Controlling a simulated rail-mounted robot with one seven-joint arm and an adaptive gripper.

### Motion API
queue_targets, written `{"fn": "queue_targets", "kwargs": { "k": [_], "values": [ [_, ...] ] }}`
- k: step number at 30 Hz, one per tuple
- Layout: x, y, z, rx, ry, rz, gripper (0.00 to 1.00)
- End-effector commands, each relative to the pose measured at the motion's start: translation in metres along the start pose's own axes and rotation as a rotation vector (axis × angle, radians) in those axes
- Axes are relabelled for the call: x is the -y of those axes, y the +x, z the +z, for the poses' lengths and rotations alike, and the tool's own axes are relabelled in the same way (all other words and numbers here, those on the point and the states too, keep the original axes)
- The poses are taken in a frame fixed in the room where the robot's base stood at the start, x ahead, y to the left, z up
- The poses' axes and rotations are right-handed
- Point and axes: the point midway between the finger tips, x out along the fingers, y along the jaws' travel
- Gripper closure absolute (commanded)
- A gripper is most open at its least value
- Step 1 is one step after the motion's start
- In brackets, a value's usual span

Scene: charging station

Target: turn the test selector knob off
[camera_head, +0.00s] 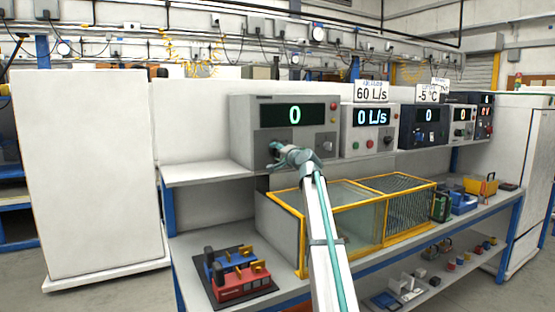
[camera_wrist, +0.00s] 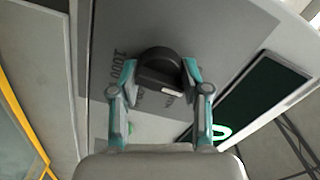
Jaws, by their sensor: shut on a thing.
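The test selector knob (camera_wrist: 160,72) is a round black knob with a raised bar and a pale mark, on a grey panel with printed figures. In the wrist view my gripper (camera_wrist: 160,82) has one teal-tipped finger on each side of the knob and is shut on it. In the head view my gripper (camera_head: 277,150) reaches the lower left of the large grey unit (camera_head: 240,137), whose display (camera_head: 293,115) reads 0. The knob is mostly hidden by my gripper there. The printed figure "1000" shows beside the knob; other markings are partly covered.
A yellow-framed clear enclosure (camera_head: 350,208) sits below on the bench. A black tray (camera_head: 220,300) with red and blue blocks lies at lower left.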

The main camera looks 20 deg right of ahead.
Motion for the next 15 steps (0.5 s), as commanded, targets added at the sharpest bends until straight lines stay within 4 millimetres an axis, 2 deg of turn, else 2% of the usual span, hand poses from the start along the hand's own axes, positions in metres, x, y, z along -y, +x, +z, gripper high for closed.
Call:
{"fn": "queue_targets", "kwargs": {
  "k": [15],
  "values": [
    [-0.0002, -0.0001, 0.0002, 0.000, -0.056, 0.001, 0.88]
  ]
}}
